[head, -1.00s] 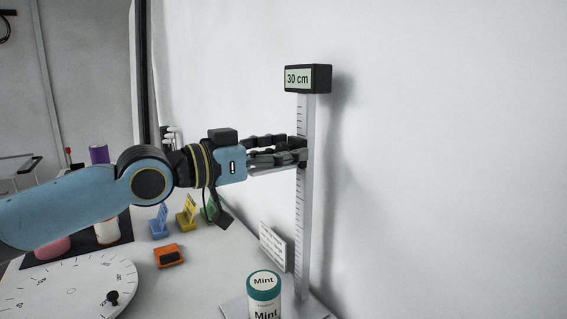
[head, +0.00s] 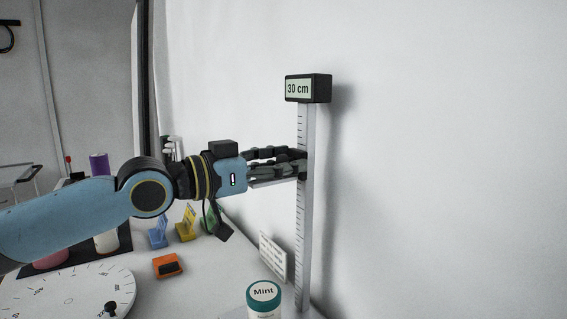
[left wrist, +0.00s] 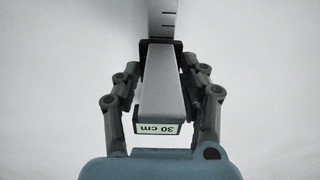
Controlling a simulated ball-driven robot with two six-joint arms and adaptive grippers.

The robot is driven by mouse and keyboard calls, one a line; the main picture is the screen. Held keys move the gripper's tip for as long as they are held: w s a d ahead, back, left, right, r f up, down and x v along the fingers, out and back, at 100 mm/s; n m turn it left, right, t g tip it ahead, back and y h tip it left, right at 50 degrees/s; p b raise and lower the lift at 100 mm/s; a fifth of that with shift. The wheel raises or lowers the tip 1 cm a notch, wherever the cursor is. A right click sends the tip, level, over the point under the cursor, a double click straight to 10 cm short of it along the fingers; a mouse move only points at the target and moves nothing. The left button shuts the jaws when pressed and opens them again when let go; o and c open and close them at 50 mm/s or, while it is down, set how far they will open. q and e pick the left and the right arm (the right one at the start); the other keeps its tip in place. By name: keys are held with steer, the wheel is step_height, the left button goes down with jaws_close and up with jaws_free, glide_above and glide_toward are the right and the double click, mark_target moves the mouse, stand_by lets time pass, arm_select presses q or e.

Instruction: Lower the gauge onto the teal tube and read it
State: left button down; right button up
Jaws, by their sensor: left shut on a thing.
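The gauge is a pale upright column with a tick scale (head: 304,225) and a dark display box (head: 308,88) on top, which reads 30 cm. My left gripper (head: 298,165) is shut on the gauge's sliding arm, high on the column. In the left wrist view this grey sliding arm (left wrist: 160,85) lies between my fingers, with an upside-down 30 cm label on its near end. The teal tube (head: 264,298), with a teal cap and a Mint label, stands upright below, well apart from the sliding arm. Its lower part is cut off. My right gripper is not in view.
A white dial turntable (head: 70,292) lies at the lower left. An orange block (head: 167,266), blue stand (head: 158,236) and yellow stand (head: 186,228) are behind it. A white text card (head: 273,256) stands beside the column. The wall is close behind the gauge.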

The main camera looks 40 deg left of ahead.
mark_target(300, 219)
arm_select(q)
step_height(300, 219, down, 21)
steer(key=b, duration=1.9)
steer(key=shift+f, duration=0.15)
steer(key=c, duration=1.1)
jaws_free()
steer(key=shift+o, duration=0.2)
step_height(300, 219, up, 10)
